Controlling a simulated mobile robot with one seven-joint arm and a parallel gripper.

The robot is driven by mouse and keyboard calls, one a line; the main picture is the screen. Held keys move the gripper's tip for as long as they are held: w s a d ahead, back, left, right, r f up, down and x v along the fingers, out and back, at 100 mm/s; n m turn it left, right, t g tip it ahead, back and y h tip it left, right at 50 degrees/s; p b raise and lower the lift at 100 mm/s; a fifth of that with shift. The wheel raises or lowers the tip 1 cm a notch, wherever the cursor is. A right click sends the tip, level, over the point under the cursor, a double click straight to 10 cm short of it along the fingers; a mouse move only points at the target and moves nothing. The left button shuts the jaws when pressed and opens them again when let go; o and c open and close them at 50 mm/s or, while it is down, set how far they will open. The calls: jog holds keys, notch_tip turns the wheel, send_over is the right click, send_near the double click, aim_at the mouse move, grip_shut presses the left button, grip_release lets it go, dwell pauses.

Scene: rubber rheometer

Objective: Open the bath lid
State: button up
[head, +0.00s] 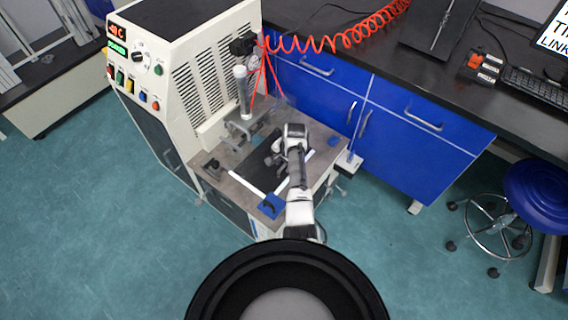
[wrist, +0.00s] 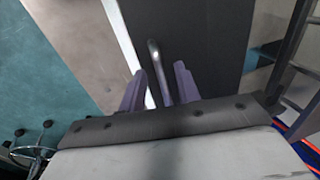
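The bath lid is a dark flat panel on the grey top of the white machine (head: 175,60). In the head view the lid (head: 256,160) shows partly, beside my arm. In the wrist view the lid (wrist: 205,35) fills the upper middle, with a white strip along its left edge. A thin curved metal handle (wrist: 154,55) stands on it. My gripper (wrist: 161,70) has its two fingers apart, with the handle between them. I cannot tell whether either finger touches the handle. The lid looks closed.
A vertical cylinder (head: 242,90) with red tubing stands behind the lid area. A blue block (head: 271,206) lies at the machine top's front corner. Blue cabinets (head: 313,85) stand behind and to the right. A blue stool (head: 540,195) is far right. The floor at left is clear.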

grip_shut()
dwell(0.4)
